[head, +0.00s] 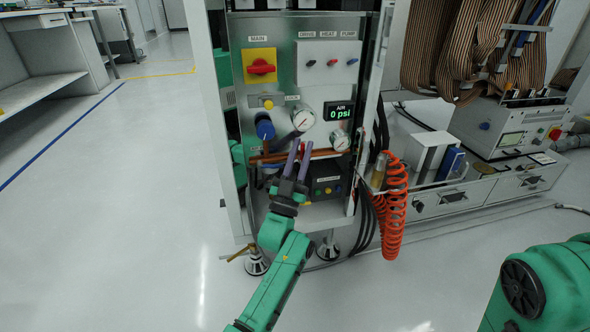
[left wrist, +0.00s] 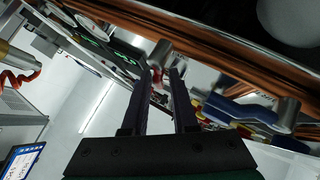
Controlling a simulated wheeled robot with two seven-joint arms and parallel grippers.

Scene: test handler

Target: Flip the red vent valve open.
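My left gripper (head: 299,146) is open, its two purple fingers reaching up to the copper pipe (head: 325,153) at the front of the test cabinet. In the left wrist view, the fingers (left wrist: 162,72) stand apart. A small red part (left wrist: 156,76), seemingly the red vent valve's handle, shows between the fingertips under a grey metal fitting (left wrist: 161,52). I cannot tell whether they touch it or how far it is turned. In the head view the fingers hide that spot. My right gripper is out of view.
A blue valve handle (left wrist: 240,110) sits on the pipes to the right in the left wrist view. Above are a blue knob (head: 264,127), a gauge (head: 303,119) and a display (head: 339,111) reading 0 psi. A red coiled hose (head: 394,205) hangs at right.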

